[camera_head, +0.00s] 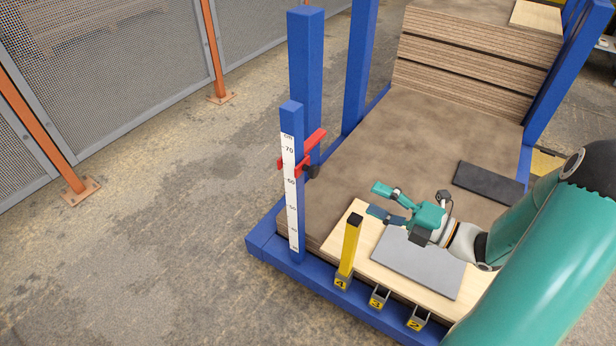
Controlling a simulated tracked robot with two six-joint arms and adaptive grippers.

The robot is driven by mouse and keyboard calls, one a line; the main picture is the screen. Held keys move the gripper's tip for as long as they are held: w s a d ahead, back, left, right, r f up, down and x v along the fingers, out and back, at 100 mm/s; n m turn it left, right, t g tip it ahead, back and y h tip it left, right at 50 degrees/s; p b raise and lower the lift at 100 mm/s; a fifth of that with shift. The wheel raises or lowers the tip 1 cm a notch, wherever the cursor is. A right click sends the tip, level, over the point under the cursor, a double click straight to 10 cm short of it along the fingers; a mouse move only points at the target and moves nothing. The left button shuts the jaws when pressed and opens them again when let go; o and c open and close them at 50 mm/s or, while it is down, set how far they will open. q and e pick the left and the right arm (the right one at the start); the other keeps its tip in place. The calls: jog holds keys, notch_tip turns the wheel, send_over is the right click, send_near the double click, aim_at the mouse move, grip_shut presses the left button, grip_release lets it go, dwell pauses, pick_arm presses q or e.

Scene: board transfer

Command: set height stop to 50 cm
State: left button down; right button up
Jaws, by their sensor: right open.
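The height stop is a red slider (314,145) on a blue post (292,118) at the front left corner of the blue frame. A white scale (293,220) with numbers runs down this post. The red slider sits between the 70 and 60 marks, well above the 50 mark. A dark knob (311,172) shows at its right side. My right gripper (378,200) is open and empty, its fingers pointing left toward the post. It is to the right of the slider and apart from it, over the pale board. My left gripper is not in view.
A yellow post (350,245) stands upright in holder 4, between the scale post and my gripper. Empty holders 3 (380,297) and 2 (418,319) are beside it. A grey plate (410,262) lies on the pale board (333,238). Stacked boards (475,65) stand behind.

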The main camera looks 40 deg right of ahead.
aim_at(316, 174)
jog(key=b+x, duration=0.3)
jog(key=x, duration=1.1)
jog(key=shift+a+f+b, duration=0.1)
jog(key=shift+a+b, duration=0.05)
jog(key=shift+b, duration=0.2)
jog(key=shift+x, duration=0.85)
grip_shut()
